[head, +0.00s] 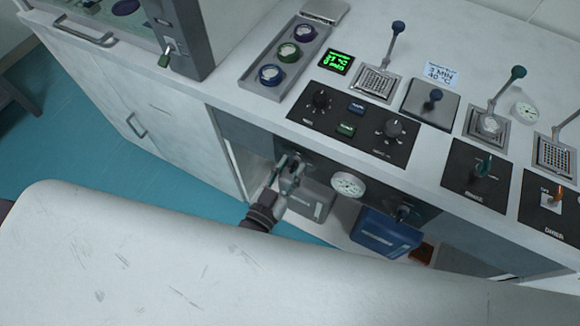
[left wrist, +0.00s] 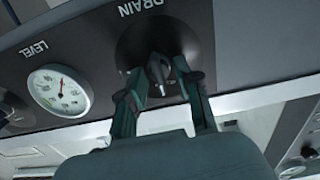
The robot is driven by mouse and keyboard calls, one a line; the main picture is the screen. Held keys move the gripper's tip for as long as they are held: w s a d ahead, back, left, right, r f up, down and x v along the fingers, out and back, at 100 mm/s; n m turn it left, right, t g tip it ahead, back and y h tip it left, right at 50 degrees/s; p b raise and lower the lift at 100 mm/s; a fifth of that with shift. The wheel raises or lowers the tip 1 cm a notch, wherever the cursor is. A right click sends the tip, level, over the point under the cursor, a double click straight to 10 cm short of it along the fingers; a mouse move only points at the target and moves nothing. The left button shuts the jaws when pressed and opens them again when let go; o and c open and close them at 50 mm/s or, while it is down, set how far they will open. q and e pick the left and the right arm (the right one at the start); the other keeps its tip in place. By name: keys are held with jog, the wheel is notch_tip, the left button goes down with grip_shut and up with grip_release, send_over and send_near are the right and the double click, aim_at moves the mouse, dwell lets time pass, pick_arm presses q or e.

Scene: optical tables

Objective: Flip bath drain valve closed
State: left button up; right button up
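The drain valve (left wrist: 157,72) is a small grey lever on a dark round base, below the label "DRAIN" in the left wrist view, where the lettering is upside down. My left gripper (left wrist: 160,82) is open, with one finger on each side of the lever. A gap shows between the lever and the fingers; whether either one touches it I cannot tell. In the head view my left gripper (head: 289,168) reaches the dark front panel below the counter and hides most of the valve. My right gripper is not in view.
A white level gauge (left wrist: 58,92) sits beside the valve; it also shows in the head view (head: 348,185). Below the panel are a grey container (head: 312,200) and a blue container (head: 386,234). A knob panel (head: 352,124) lies on the counter above.

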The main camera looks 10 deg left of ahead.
pick_arm(q)
jog(key=v, duration=1.2)
jog(key=s+a+f+g+y, duration=0.1)
jog(key=s+f+g, duration=0.15)
jog(key=f, duration=0.65)
jog(key=s+a+f+g+p, duration=0.1)
jog(key=a+f+g, duration=0.15)
jog(key=f, duration=0.65)
jog(key=s+a+f+g+y, duration=0.1)
jog(key=s+f+g, duration=0.15)
jog(key=f, duration=0.55)
jog(key=s+a+f+g+y, duration=0.1)
jog(key=s+a+f+g, duration=0.2)
jog(key=s+f, duration=0.4)
jog(key=s+a+f+g+y+p, duration=0.1)
jog(key=s+a+f+g, duration=0.3)
jog(key=s+f+g, duration=0.2)
jog(key=shift+s+a+f+y, duration=0.3)
jog(key=shift+s+f, duration=0.35)
jog(key=shift+s, duration=0.15)
